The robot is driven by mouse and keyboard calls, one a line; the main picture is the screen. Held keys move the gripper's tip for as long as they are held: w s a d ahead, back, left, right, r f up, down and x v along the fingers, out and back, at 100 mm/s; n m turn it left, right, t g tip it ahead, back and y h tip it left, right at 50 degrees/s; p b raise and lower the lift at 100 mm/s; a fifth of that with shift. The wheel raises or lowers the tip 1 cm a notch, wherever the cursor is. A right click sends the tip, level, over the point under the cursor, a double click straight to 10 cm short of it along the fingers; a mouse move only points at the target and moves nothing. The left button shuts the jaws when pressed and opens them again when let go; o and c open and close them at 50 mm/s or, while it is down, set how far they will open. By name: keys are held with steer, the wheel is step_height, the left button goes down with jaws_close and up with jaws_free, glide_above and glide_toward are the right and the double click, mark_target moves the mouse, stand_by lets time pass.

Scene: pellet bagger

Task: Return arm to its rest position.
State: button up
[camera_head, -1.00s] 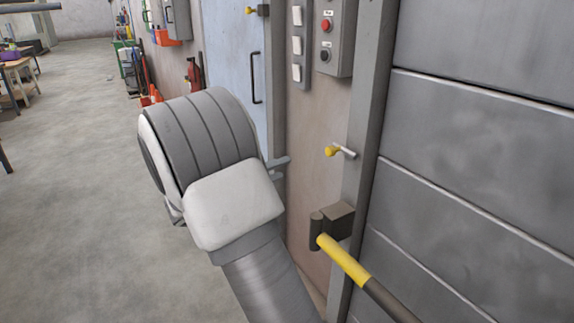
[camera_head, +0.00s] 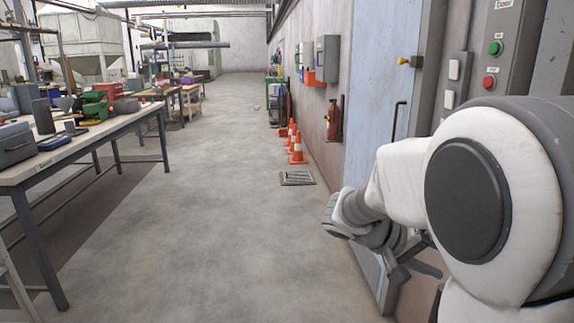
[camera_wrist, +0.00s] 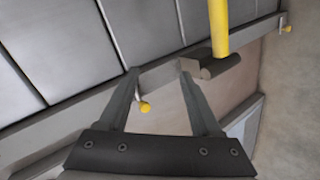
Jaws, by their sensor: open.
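My gripper (camera_wrist: 158,72) is open in the wrist view, its two dark fingers apart with nothing held between them. Beyond the fingers are the grey panelled door (camera_wrist: 75,45), a yellow bar (camera_wrist: 219,28) on a dark bracket and a small yellow-tipped knob (camera_wrist: 145,107). The bar and bracket look close to the right fingertip; I cannot tell the gap. In the head view my white and grey arm fills the right side, bent, with its wrist end low beside the wall. The gripper there is small and partly hidden by the arm.
A workbench (camera_head: 95,147) with tools stands at the left. Orange cones (camera_head: 297,150), a floor grate (camera_head: 297,178) and a red extinguisher (camera_head: 334,118) line the right wall. The pale blue door (camera_head: 377,90) and a button panel (camera_head: 497,60) are close to my arm. The middle floor is clear.

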steer(key=s+a+n+t+y, duration=0.3)
steer(key=s+a+t+y, duration=0.2)
steer(key=s+a+y, duration=0.9)
step_height(320, 180, up, 21)
steer(key=s+a+h+p, duration=0.1)
steer(key=s+p, duration=0.1)
steer(key=p, duration=1.8)
steer(key=shift+s+a+r+n+h, duration=0.2)
steer(key=shift+s+a+n+h, duration=0.1)
steer(key=shift+h, duration=0.1)
